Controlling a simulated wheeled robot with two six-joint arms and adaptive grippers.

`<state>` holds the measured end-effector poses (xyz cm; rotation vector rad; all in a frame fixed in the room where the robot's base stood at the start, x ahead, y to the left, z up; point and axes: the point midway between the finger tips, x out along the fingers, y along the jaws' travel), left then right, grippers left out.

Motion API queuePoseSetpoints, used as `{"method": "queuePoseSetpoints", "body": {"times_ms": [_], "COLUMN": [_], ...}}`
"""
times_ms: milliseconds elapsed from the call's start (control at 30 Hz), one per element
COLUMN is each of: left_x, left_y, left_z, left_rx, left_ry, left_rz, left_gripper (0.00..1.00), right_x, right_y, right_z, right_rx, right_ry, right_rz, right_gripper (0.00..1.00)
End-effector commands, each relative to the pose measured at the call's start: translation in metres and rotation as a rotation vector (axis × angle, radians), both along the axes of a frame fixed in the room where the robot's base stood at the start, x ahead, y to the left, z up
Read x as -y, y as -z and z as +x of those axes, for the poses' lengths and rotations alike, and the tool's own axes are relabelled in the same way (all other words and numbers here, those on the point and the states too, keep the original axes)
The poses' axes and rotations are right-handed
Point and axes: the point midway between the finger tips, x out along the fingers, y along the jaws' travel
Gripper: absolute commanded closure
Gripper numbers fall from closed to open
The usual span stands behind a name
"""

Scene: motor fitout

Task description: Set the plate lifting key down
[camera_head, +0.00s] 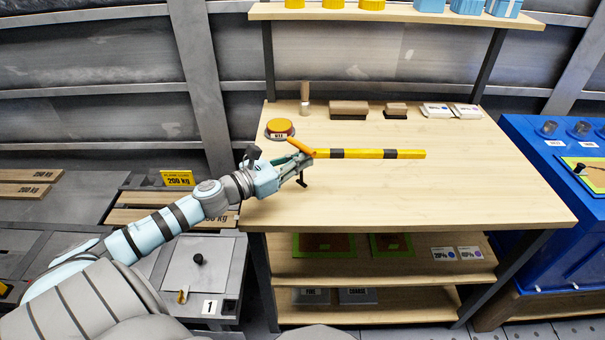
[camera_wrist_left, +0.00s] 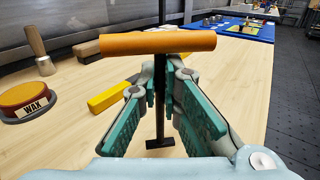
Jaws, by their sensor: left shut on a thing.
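The plate lifting key (camera_head: 300,146) has an orange crossbar handle, a thin black shaft and a small black foot. My left gripper (camera_head: 298,168) is shut on its shaft, over the left part of the wooden bench top. In the left wrist view the orange handle (camera_wrist_left: 158,42) lies across the top and the shaft runs down between the teal finger pads. The key stands about upright. Its foot is close to the bench top; I cannot tell whether it touches. My right gripper is not in view.
A yellow bar with black bands (camera_head: 375,154) lies on the bench (camera_head: 440,195) just beyond the gripper. A wax tin (camera_head: 280,129), a wooden-handled tool (camera_head: 305,100), brown blocks (camera_head: 348,110) and white packs (camera_head: 436,110) stand along the back. The front and right bench top is clear.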

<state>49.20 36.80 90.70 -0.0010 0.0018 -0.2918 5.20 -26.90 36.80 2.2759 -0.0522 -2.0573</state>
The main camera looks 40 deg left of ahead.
Motion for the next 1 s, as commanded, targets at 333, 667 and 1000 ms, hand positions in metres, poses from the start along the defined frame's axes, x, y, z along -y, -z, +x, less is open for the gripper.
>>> {"method": "queuePoseSetpoints", "body": {"times_ms": [333, 667, 1000], "left_x": [0.000, 0.000, 0.001], "left_y": [0.020, 0.022, 0.018], "left_z": [0.000, 0.000, -0.001], "left_rx": [0.000, 0.000, 0.000], "left_ry": [0.001, 0.001, 0.007], "left_rz": [0.002, 0.002, 0.001], "left_gripper": [1.00, 0.74, 0.74], "right_x": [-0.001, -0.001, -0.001], "right_y": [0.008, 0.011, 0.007], "right_z": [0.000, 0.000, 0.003], "right_rx": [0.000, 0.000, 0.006], "right_ry": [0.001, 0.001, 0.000], "right_rz": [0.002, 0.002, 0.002], "right_gripper": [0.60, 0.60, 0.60]}}
